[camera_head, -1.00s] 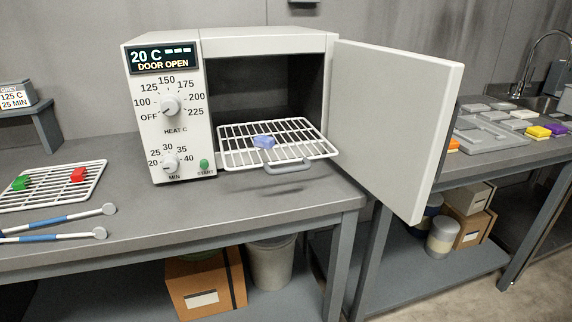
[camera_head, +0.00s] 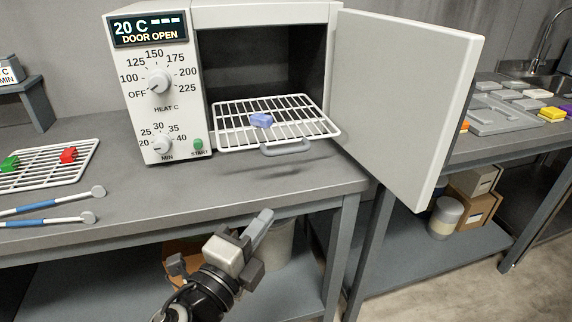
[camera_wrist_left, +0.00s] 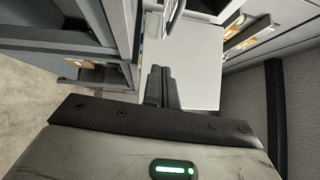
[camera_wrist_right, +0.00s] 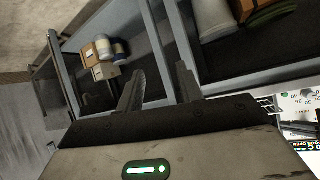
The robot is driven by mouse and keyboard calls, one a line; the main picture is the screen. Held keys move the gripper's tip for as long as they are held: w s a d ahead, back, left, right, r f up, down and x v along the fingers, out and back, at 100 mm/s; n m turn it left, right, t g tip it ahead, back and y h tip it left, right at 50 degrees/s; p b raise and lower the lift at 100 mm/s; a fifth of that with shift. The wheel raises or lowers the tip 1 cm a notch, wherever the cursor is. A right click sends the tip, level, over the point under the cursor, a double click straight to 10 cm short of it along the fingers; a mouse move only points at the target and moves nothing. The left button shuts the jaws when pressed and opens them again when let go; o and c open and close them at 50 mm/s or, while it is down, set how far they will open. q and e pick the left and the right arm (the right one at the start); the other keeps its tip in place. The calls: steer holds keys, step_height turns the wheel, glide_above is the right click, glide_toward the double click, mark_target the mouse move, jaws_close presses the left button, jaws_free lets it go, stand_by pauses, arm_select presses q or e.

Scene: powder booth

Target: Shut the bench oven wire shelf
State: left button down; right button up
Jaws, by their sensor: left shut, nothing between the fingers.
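The bench oven (camera_head: 265,13) stands on the grey bench with its door (camera_head: 410,95) swung open to the right. Its white wire shelf (camera_head: 300,118) sticks out of the cavity at the front, level, with a blue piece (camera_head: 261,120) lying on it. The shelf's grey handle (camera_head: 285,148) is at its front edge. My left gripper (camera_head: 262,222) is below and in front of the handle, apart from it, shut and empty; its closed fingers also show in the left wrist view (camera_wrist_left: 160,84). My right gripper (camera_wrist_right: 160,75) shows only in the right wrist view, its fingers apart and empty.
A wire rack (camera_head: 40,178) with a green and a red piece lies at the left on the bench, near two blue-handled tools (camera_head: 50,204). Boxes and cans sit on the lower shelf (camera_head: 440,245) at the right. The bench before the oven is clear.

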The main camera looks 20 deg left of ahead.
arm_select(q)
steer(key=w+r+m+p, duration=0.1)
steer(key=w+r, duration=0.1)
steer(key=p, duration=0.2)
glide_toward(295, 152)
steer(key=w+d, duration=0.2)
steer(key=d, duration=0.1)
steer(key=w, duration=0.1)
steer(key=w+a, duration=0.1)
steer(key=w, duration=0.1)
steer(key=shift+a+r+h, duration=0.15)
steer(key=shift+a+h, duration=0.15)
steer(key=shift+w+a, duration=0.25)
steer(key=shift+w, duration=0.1)
arm_select(e)
steer(key=shift+s+d+r, duration=0.35)
